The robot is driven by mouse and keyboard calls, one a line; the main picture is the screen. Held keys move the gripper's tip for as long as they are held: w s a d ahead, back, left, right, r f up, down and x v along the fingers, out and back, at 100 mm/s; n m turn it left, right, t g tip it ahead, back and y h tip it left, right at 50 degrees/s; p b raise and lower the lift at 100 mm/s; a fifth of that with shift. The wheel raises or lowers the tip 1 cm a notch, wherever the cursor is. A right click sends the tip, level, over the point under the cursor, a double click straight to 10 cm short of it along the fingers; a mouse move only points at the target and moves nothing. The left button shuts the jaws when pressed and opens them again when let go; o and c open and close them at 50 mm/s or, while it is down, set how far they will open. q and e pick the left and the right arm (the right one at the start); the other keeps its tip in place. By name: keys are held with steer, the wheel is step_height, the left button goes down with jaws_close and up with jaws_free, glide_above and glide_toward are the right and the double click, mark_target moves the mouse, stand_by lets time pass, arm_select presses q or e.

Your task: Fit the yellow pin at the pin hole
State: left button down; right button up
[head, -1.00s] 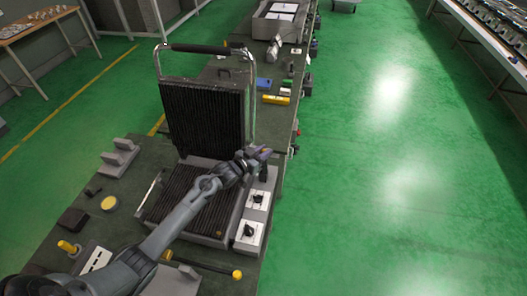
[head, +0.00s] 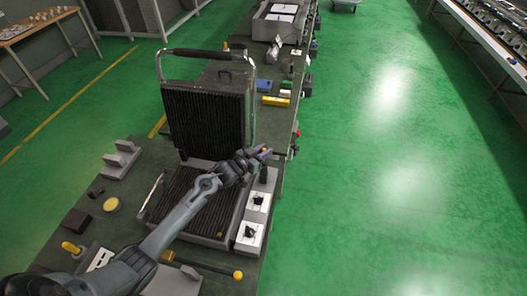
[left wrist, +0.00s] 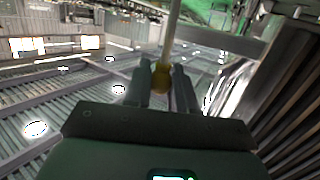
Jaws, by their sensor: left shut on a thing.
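My left gripper (head: 262,153) is at the rear right corner of the open grill (head: 208,112), beside the foot of its raised ribbed plate. A small yellow spot, the head of the yellow pin (head: 265,150), shows at the fingertips. In the left wrist view the gripper (left wrist: 163,80) is shut on the yellow pin's rounded head (left wrist: 162,78), and a pale shaft (left wrist: 172,35) runs away from it. I cannot make out the pin hole, or whether the pin touches the grill. My right gripper is not in view.
A panel with two black knobs (head: 257,201) lies along the grill's right side. A yellow-tipped black rod (head: 215,269), a yellow disc (head: 112,205) and a grey bracket (head: 121,160) lie on the bench. The green floor at right is clear.

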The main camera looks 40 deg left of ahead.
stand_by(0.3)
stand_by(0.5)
arm_select(q)
steer(key=shift+p, duration=0.6)
stand_by(0.5)
stand_by(0.4)
steer(key=shift+f+b, duration=0.85)
steer(key=shift+f, duration=0.4)
steer(key=c, duration=1)
jaws_free()
steer(key=shift+c, duration=0.2)
steer(key=shift+o, duration=1)
steer(key=shift+f, duration=0.1)
